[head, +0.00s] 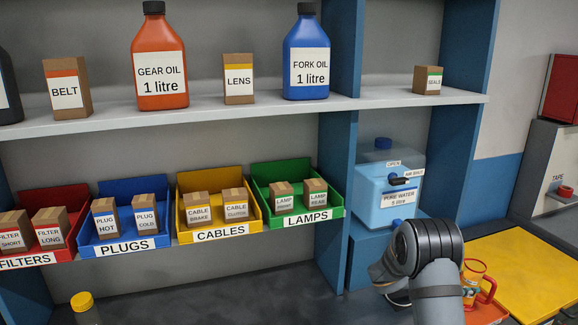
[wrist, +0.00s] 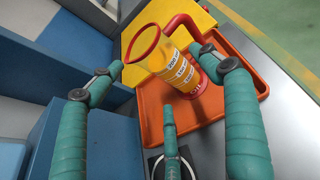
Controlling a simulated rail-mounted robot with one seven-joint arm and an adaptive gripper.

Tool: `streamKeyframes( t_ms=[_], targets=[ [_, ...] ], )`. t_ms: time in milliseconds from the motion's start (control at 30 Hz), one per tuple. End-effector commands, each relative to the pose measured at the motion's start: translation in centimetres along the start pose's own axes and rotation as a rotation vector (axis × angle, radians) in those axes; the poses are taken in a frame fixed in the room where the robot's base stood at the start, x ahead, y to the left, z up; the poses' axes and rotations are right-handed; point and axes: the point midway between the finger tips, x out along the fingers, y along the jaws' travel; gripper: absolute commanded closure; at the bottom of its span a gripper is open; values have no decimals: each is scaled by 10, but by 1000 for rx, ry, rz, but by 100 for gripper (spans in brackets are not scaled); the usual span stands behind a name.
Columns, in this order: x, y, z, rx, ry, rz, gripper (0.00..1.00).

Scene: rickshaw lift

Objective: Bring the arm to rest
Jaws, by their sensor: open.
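My gripper (wrist: 156,62) is open in the wrist view, with its teal fingers spread and nothing held. Beyond the fingers, a yellow and orange measuring jug (wrist: 182,72) with a red rim and red handle stands on an orange tray (wrist: 262,90). The jug appears in the gap between the fingertips; its exact distance from them is hard to tell. The jug (head: 476,268) shows partly behind the arm there.
A blue-capped pure water container (head: 388,196) stands behind my arm, close to a blue shelf upright (head: 337,190). A yellow surface (head: 520,265) lies right of the jug. Shelves with labelled bins and oil bottles fill the left. A yellow-capped bottle (head: 86,308) stands lower left.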

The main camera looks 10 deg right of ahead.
Motion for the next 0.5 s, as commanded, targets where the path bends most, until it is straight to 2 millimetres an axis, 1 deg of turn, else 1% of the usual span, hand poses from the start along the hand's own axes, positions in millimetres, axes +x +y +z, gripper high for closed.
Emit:
streamKeyframes(
  t_ms=[33, 100, 267, 300, 333, 367, 500],
  targets=[
    [11, -1, 2, -1, 0, -4, 22],
    [26, -1, 2, -2, 1, -2, 22],
    [54, 0, 2, 0, 0, -1, 22],
    [60, -1, -2, -1, 1, -1, 22],
    [62, 0, -7, -1, 0, 1, 22],
    [57, 1, 3, 1, -1, 2, 22],
    [53, 1, 11, 2, -1, 1, 22]
  ],
)
